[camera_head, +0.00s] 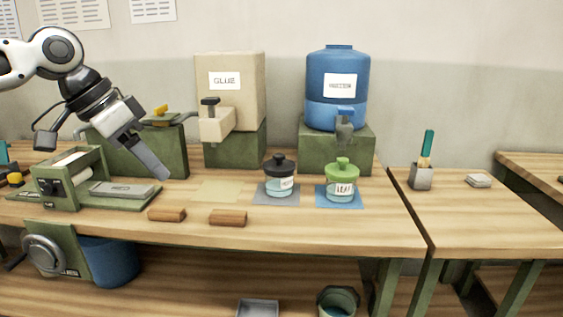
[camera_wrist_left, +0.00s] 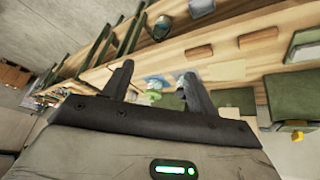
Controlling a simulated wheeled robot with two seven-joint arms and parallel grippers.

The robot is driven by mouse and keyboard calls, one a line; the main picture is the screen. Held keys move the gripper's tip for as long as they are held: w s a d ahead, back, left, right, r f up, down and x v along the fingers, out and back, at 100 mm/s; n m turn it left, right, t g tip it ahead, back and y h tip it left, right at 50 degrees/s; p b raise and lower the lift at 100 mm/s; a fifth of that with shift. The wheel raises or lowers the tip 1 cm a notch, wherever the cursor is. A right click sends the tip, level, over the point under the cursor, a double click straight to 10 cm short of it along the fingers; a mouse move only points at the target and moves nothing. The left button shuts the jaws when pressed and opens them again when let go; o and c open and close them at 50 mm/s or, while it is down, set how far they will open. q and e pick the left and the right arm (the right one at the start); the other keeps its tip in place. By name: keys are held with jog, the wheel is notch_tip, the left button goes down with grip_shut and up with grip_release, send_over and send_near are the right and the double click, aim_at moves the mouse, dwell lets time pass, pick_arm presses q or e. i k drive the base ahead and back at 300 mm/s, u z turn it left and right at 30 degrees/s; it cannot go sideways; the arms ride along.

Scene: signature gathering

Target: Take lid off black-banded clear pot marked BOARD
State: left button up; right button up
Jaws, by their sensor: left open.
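The clear pot (camera_head: 279,186) has a black lid (camera_head: 280,164) seated on it, and its white label is too small to read surely. It stands on a grey mat (camera_head: 262,198) on the workbench. My left gripper (camera_head: 153,168) is open and empty, above the bench well to the left of the pot. In the left wrist view the open fingers (camera_wrist_left: 155,80) show nothing held between them. The black-lidded pot is mostly hidden there behind a finger. My right gripper is not in view.
A similar pot with a green lid (camera_head: 342,166) stands close at right on a blue mat (camera_head: 325,203). Behind are a GLUE box (camera_head: 238,95) with a spout and a blue tank (camera_head: 338,70) with a tap. Two brown blocks (camera_head: 167,215) (camera_head: 228,217) lie along the front edge.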

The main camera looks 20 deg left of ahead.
aim_at(279, 164)
jog(key=i, duration=1.35)
